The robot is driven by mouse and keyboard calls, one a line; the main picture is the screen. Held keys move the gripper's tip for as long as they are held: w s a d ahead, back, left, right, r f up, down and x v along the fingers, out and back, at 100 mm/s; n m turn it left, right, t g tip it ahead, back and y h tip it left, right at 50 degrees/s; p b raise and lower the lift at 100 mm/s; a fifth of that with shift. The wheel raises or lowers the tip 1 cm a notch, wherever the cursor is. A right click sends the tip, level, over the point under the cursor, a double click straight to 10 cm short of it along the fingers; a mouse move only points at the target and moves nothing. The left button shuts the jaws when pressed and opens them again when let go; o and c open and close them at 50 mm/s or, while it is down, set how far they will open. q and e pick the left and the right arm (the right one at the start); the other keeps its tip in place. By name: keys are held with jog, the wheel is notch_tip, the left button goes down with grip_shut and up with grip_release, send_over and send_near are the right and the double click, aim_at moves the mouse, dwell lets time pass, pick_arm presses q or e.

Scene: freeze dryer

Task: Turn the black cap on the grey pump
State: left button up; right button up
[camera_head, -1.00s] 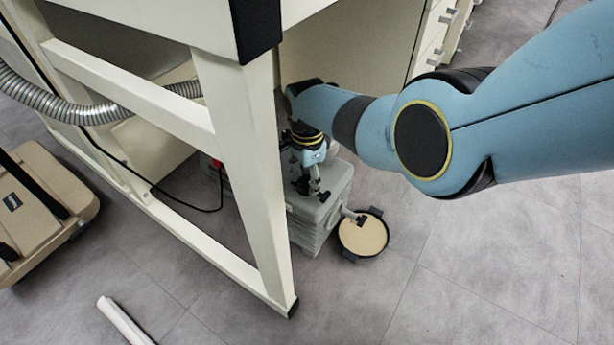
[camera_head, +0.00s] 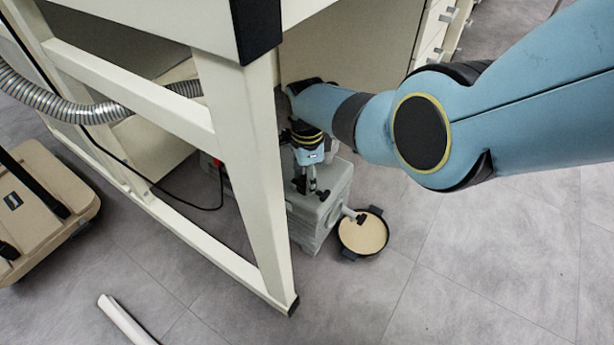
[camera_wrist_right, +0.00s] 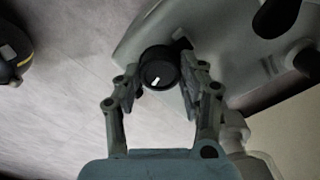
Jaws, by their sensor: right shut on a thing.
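The grey pump (camera_head: 329,199) stands on the floor under the bench in the head view, partly hidden by the bench leg and my right arm. It also shows in the right wrist view (camera_wrist_right: 215,30). In that view the round black cap (camera_wrist_right: 159,70), with a white mark on its face, sits at the pump's side between the fingers of my right gripper (camera_wrist_right: 159,82). The fingers are shut on the cap. In the head view my right gripper (camera_head: 313,187) points down at the pump, and the cap is hard to make out there. My left gripper is in neither view.
The cream bench leg (camera_head: 245,165) stands close left of my right gripper. A round black-rimmed pan (camera_head: 375,252) lies on the floor right of the pump. A ribbed metal hose (camera_head: 50,104) and a beige wheeled unit (camera_head: 45,205) are at the left. Floor at the right is clear.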

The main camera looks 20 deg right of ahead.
jog(key=o, duration=1.2)
notch_tip(320, 180, up, 12)
